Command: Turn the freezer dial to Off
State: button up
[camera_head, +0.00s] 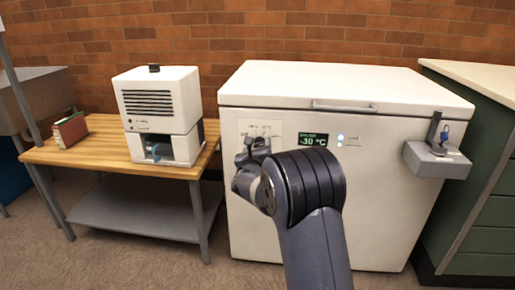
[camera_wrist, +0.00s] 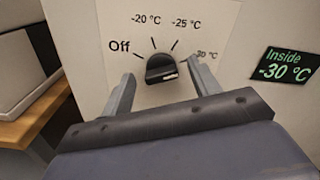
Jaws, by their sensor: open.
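The freezer dial (camera_wrist: 160,66) is a dark round knob with a raised grip and a pale mark at its lower right. Labels Off, -20 °C, -25 °C and -30 °C fan around it from left to right; the mark lies on the -30 °C side. My gripper (camera_wrist: 160,71) is open, with one finger left and one right of the dial; I cannot tell whether either touches it. In the head view my gripper (camera_head: 254,150) is at the control panel of the white freezer (camera_head: 385,190) and largely hides the dial.
A green display (camera_head: 313,140) reads -30 °C right of the dial. A grey box with a blue-tagged lock (camera_head: 437,158) sticks out at the freezer's right.

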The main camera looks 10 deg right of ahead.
jog(key=c, duration=1)
